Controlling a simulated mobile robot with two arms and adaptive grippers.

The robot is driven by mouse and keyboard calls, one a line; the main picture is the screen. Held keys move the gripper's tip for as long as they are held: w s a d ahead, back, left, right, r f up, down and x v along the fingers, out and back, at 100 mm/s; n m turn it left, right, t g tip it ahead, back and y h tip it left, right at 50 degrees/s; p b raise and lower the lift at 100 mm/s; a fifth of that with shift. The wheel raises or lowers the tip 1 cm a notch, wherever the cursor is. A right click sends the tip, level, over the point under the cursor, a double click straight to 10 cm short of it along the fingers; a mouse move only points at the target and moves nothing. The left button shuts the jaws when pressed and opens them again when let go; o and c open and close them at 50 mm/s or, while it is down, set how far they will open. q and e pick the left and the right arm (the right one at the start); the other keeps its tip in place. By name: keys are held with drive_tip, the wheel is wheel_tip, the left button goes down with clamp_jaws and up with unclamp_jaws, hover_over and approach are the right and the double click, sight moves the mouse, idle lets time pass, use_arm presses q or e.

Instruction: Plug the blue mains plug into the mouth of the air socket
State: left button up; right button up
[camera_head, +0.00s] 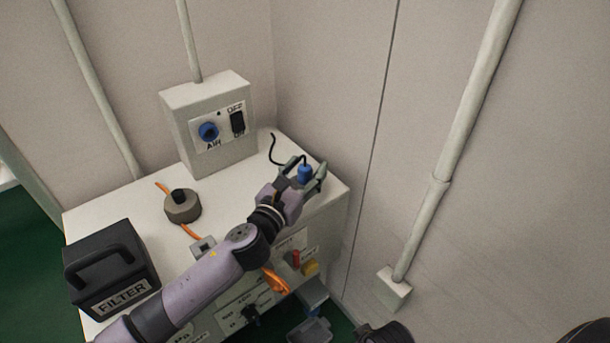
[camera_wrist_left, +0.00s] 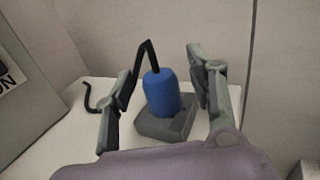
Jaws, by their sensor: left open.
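The blue mains plug (camera_head: 305,174) stands near the right end of the white bench top. In the left wrist view the plug (camera_wrist_left: 161,93) is upright at a dark grey block (camera_wrist_left: 168,127), with a bent black cord rising from its top. My left gripper (camera_head: 307,168) is open, with one finger on each side of the plug; gaps show between fingers and plug. The air socket (camera_head: 208,131) is a blue round fitting with a dark mouth, marked AIR, on the wall box. My right gripper seems partly visible as grey pieces at the bottom (camera_head: 312,310); its state is unclear.
The pale box (camera_head: 180,112) carries a black switch (camera_head: 237,122) beside the socket. A round grey-brown piece (camera_head: 182,207) with an orange cord and a black FILTER box (camera_head: 110,266) stand on the bench (camera_head: 105,209). Walls close in behind and right.

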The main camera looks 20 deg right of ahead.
use_arm(q)
drive_tip(key=shift+c, duration=0.6)
drive_tip(key=c, duration=1.1)
